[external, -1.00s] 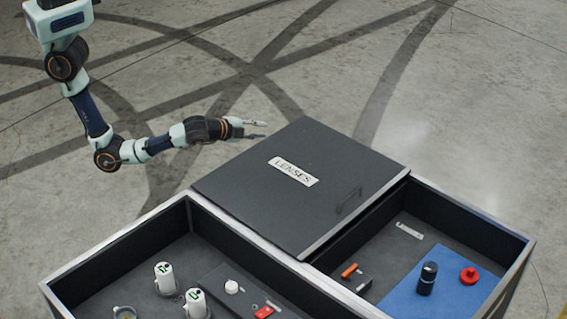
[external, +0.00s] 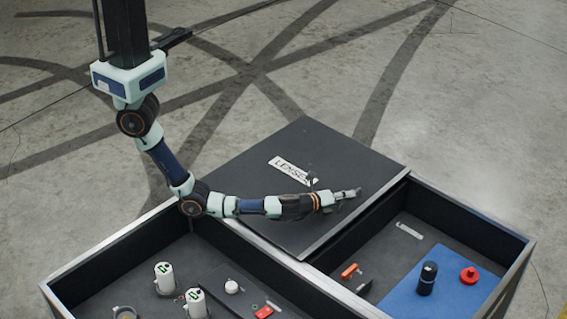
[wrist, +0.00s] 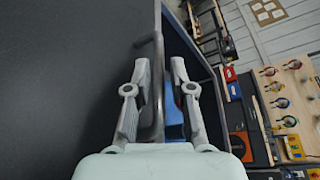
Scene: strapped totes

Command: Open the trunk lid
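The dark trunk lid (external: 300,225) with a white "LENSES" label (external: 285,166) lies flat over the middle of the long trunk. My gripper (external: 352,192) is at the lid's right part, where it covers the handle in the external view. In the wrist view, my gripper (wrist: 160,66) is open, with one finger on each side of a dark bar-shaped handle (wrist: 157,95). A gap shows between the handle and the right finger; whether the left finger touches it I cannot tell. The lid (wrist: 70,70) fills the wrist view's left side.
The open left compartment (external: 110,250) holds white canisters (external: 164,278) and small parts. The open right compartment (external: 470,215) holds a blue mat (external: 400,292), a black bottle (external: 427,278) and a red knob (external: 469,275). Floor behind the trunk is clear.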

